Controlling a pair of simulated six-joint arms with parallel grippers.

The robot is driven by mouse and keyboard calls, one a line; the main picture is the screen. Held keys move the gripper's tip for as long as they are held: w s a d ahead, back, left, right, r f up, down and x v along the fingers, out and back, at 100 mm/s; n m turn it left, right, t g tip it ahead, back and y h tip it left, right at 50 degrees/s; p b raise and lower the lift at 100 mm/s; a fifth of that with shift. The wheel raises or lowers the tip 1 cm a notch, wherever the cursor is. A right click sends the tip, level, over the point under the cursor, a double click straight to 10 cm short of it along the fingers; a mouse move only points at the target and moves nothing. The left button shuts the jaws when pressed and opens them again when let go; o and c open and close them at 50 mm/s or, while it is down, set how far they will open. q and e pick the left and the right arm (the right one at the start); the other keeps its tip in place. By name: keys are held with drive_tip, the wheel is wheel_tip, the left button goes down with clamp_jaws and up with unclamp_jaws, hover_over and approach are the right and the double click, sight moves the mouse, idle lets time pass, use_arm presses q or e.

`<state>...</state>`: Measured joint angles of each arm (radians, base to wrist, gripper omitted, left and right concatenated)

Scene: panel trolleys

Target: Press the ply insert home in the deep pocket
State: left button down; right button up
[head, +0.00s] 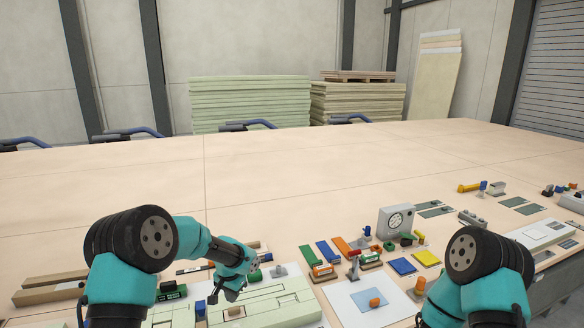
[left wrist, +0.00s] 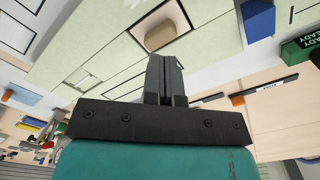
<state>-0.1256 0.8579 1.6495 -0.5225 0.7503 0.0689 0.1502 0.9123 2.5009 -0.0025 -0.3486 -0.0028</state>
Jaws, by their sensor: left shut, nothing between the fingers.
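The ply insert, a small tan block (head: 235,311), sits at a square pocket in the pale green panel (head: 275,303) at the front. In the left wrist view the insert (left wrist: 160,36) lies within the brown-walled pocket (left wrist: 176,14), with a gap along part of its edge. How deep it sits I cannot tell. My left gripper (head: 222,291) is shut and empty, and appears just behind the insert in the head view. Its fingers (left wrist: 165,62) point toward the pocket in the left wrist view, apparently apart from the insert. My right gripper is out of view.
A blue block (left wrist: 258,19) and a green READY block (left wrist: 305,46) are close by in the left wrist view. Coloured blocks, a grey dial box (head: 396,221) and a white sheet (head: 362,297) lie to the right. The table's far half is clear.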

sight(234, 309)
use_arm(q)
drive_tip(key=shift+r, duration=1.55)
